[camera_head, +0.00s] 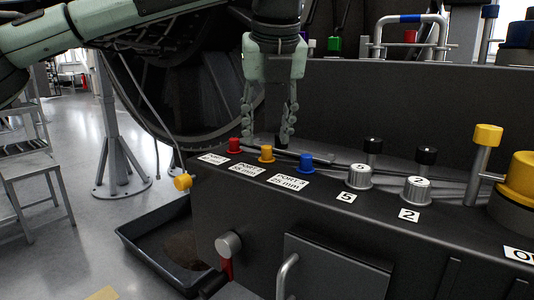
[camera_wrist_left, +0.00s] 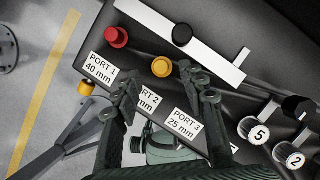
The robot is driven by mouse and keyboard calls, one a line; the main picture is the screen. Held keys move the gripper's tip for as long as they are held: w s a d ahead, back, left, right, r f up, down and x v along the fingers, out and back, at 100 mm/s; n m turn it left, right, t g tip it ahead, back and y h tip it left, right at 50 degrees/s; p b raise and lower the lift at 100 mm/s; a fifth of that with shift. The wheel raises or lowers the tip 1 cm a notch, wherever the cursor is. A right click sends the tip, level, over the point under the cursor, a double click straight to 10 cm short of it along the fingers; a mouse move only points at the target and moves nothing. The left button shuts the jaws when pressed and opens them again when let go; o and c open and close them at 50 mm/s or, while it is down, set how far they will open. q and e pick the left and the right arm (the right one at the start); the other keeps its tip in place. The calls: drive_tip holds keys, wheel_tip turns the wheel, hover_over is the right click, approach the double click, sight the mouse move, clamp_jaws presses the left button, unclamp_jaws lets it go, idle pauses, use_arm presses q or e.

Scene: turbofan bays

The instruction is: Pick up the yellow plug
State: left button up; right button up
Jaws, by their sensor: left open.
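The yellow plug (camera_head: 266,154) sits upright on the dark bench top, between the red plug (camera_head: 233,145) and the blue plug (camera_head: 306,163), behind the PORT 2 label. My left gripper (camera_head: 267,138) points down with its fingers spread, just above and seemingly a little behind the yellow plug. In the left wrist view the yellow plug (camera_wrist_left: 162,67) shows near the gap between the fingertips (camera_wrist_left: 158,80), and the red plug (camera_wrist_left: 116,37) lies to its left. The gripper holds nothing. The blue plug is hidden in the wrist view. My right gripper is out of view.
Knobs labelled 5 (camera_head: 359,176) and 2 (camera_head: 416,190) stand to the right, with black-topped levers behind them. A yellow-topped lever (camera_head: 487,136) stands further right. A yellow piece (camera_head: 183,181) hangs off the bench's left end, above a black tray (camera_head: 150,243).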

sight(267, 157)
use_arm(q)
drive_tip(key=x, duration=0.3)
drive_tip(key=shift+d+r, duration=0.1)
drive_tip(key=c, duration=0.9)
drive_tip(key=shift+o, duration=0.2)
